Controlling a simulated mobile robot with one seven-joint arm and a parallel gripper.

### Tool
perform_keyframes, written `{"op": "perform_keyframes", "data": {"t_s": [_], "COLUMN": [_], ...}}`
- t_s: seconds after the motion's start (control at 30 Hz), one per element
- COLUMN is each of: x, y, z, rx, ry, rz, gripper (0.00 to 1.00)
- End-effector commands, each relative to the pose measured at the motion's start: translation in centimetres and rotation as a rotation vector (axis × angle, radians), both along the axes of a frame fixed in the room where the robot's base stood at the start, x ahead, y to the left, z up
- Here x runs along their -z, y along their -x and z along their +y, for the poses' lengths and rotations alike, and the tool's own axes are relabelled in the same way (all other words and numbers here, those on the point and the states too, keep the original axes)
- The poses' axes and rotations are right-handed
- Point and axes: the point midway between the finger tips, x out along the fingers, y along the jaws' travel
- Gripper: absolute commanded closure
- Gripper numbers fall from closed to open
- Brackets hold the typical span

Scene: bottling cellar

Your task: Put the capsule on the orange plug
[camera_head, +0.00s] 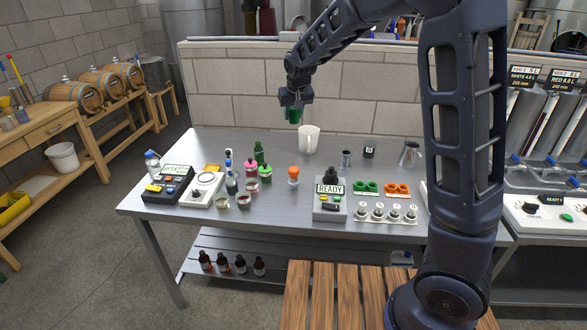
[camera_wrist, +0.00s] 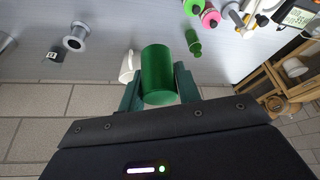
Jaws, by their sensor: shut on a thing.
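My gripper (camera_head: 296,99) is raised above the back of the steel table and is shut on a green cylinder (camera_head: 294,114), which seems to be the capsule. In the wrist view my gripper (camera_wrist: 158,88) has its dark green fingers on either side of the green capsule (camera_wrist: 157,68). The orange plug (camera_head: 293,172) is the round orange top of a small upright piece near the table's middle, in front of and well below the capsule. It cannot be made out in the wrist view.
A white mug (camera_head: 309,139) stands just beneath and right of my gripper. A brick wall rises behind.

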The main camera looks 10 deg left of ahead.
Motion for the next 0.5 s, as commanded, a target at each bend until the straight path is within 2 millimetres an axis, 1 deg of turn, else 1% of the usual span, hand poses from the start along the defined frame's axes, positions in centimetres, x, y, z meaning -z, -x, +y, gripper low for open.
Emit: {"op": "perform_keyframes", "data": {"t_s": [0.07,0.17,0.5], "x": [0.8,2.6,10.0], "y": [0.2,0.2,0.2], "z": [0.2,0.2,0.1], "rx": [-0.006,-0.005,-0.004], "ry": [0.002,0.003,0.003], "rz": [0.002,0.003,0.003], "gripper": [0.72,0.72,0.72]}}
